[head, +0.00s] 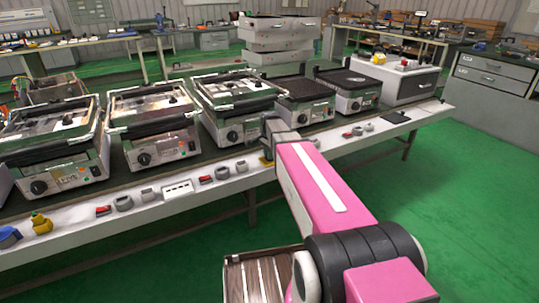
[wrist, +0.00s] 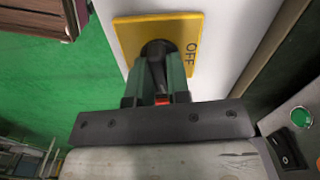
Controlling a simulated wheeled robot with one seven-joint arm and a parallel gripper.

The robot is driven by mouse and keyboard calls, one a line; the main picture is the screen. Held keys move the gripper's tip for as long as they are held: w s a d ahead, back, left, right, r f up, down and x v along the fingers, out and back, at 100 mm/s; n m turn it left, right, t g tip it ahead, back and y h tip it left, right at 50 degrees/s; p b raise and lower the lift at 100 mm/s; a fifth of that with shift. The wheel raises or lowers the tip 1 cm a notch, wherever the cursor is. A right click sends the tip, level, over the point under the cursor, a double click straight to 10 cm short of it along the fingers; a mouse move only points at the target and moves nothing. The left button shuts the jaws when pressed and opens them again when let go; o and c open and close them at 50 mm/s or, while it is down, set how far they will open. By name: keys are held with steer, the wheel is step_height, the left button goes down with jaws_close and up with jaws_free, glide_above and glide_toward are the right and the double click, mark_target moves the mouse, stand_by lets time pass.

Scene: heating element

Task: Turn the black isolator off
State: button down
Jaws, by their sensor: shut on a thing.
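The black isolator knob (wrist: 157,48) stands on a yellow plate (wrist: 130,30) marked OFF at its right in the wrist view. My gripper (wrist: 158,70) has its two green-and-dark fingers closed on either side of the knob's black handle. The handle lies roughly up and down in the wrist picture, and the OFF word is off to its side. In the head view a sliver of the yellow plate (head: 265,161) shows on the bench's front panel, left of my gripper; the knob is hidden there by my arm.
Contact grills (head: 153,125) stand in a row on the long bench. Its front panel carries red switches (head: 207,179), grey knobs and a white socket panel (head: 178,187). In the wrist view a black rocker switch (wrist: 285,150) and a green button (wrist: 301,117) are at right. Green floor is open at right.

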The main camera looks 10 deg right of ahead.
steer(key=n, duration=0.8)
steer(key=shift+n, duration=0.4)
steer(key=n, duration=0.3)
steer(key=shift+n, duration=2.3)
steer(key=c, duration=1.1)
jaws_free()
steer(key=shift+r, duration=0.1)
step_height(320, 180, up, 11)
steer(key=shift+f, duration=0.15)
